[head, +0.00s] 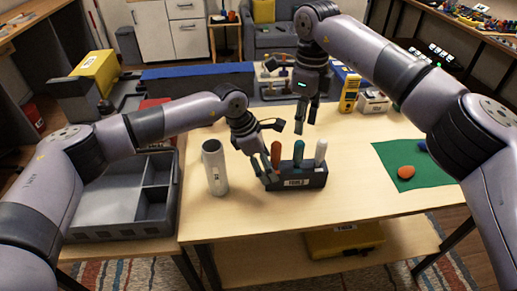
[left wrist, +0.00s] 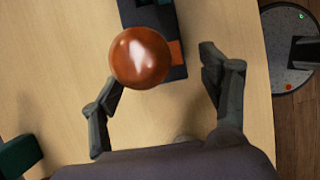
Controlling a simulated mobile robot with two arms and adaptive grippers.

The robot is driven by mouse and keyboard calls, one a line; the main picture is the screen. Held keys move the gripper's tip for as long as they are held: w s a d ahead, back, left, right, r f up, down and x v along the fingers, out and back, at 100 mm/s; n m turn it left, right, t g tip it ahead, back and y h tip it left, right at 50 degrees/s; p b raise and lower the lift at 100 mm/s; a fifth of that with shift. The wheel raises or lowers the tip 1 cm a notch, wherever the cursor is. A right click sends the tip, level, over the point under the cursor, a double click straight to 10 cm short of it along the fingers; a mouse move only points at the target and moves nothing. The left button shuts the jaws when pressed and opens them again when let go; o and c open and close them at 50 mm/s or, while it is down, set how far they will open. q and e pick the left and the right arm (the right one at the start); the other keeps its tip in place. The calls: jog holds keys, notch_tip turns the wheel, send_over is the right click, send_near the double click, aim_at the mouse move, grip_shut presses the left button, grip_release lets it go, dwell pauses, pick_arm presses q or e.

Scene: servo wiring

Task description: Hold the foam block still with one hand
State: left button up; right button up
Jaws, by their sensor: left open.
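The foam block (head: 296,183) is a dark, labelled block on the wooden table. It stands upright with an orange-red handle (head: 276,154), a teal handle (head: 298,152) and a white handle (head: 320,152) sticking up from it. My left gripper (head: 262,166) is open at the block's left end. The round orange-red handle top (left wrist: 140,57) hides part of the block there. My right gripper (head: 306,122) hangs above the block, fingers apart and empty.
A white cylinder (head: 214,168) stands just left of the block. A grey compartment tray (head: 120,232) is further left. A green mat (head: 432,180) with an orange object (head: 406,172) lies right. A yellow meter (head: 349,92) stands behind. The table's front is clear.

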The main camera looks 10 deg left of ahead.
aim_at(301, 142)
pick_arm(q)
jog(key=shift+x, duration=1.9)
jog(key=shift+c, duration=0.2)
jog(key=c, duration=1.2)
pick_arm(e)
jog(key=shift+o, duration=0.7)
jog(key=shift+r, duration=0.1)
pick_arm(q)
jog(key=shift+c, duration=0.2)
pick_arm(e)
jog(key=shift+o, duration=0.9)
notch_tip(301, 142, up, 3)
jog(key=shift+d+f+n, duration=0.1)
jog(key=shift+n, duration=1.1)
pick_arm(q)
jog(key=shift+r, duration=0.1)
pick_arm(e)
notch_tip(301, 142, down, 12)
jog(key=shift+r, duration=0.15)
jog(key=shift+c, duration=0.2)
grip_shut()
